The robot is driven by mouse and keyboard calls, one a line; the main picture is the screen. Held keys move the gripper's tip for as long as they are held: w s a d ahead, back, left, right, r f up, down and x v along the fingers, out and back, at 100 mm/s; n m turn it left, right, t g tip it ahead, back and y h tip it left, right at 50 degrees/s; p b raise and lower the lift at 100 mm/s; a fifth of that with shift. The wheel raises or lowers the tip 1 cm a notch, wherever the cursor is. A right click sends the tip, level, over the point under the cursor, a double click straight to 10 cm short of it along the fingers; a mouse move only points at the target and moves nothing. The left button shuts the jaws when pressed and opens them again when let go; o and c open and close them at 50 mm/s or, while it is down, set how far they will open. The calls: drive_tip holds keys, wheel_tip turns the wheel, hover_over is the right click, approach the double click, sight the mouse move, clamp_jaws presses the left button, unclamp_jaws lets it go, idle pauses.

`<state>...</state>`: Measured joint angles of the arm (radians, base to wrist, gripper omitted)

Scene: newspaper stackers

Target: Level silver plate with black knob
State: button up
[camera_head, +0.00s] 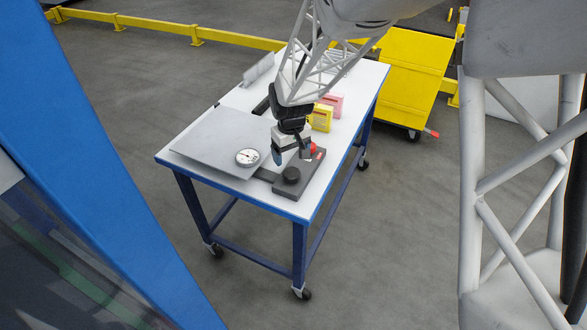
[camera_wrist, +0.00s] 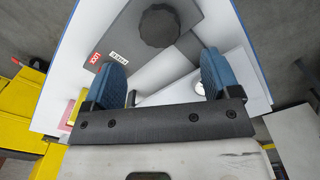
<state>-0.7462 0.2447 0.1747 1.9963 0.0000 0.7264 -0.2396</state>
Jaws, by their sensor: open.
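The silver plate (camera_head: 215,138) lies on the left part of the white table top, with a round white dial gauge (camera_head: 248,157) near its front right corner. I cannot tell whether the plate is level. A black knob (camera_head: 291,175) stands on a dark grey base (camera_head: 308,168) to the right of the plate. In the wrist view the ridged black knob (camera_wrist: 160,26) is beyond the fingertips, at the top centre. My gripper (camera_head: 291,158) is open and empty above the base, behind the knob; its two blue fingers also show in the wrist view (camera_wrist: 162,72).
A red button (camera_head: 311,148) is at the base's far end. Yellow (camera_head: 320,117) and pink (camera_head: 332,104) boxes stand farther back on the table. A grey angled piece (camera_head: 258,70) is at the back left. The table's front right strip is clear.

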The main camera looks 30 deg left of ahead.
sight(291, 172)
drive_tip(key=shift+f, duration=0.1)
drive_tip(key=shift+f, duration=3.8)
drive_tip(key=c, duration=0.9)
drive_tip(key=shift+m, duration=0.6)
drive_tip(key=o, duration=0.9)
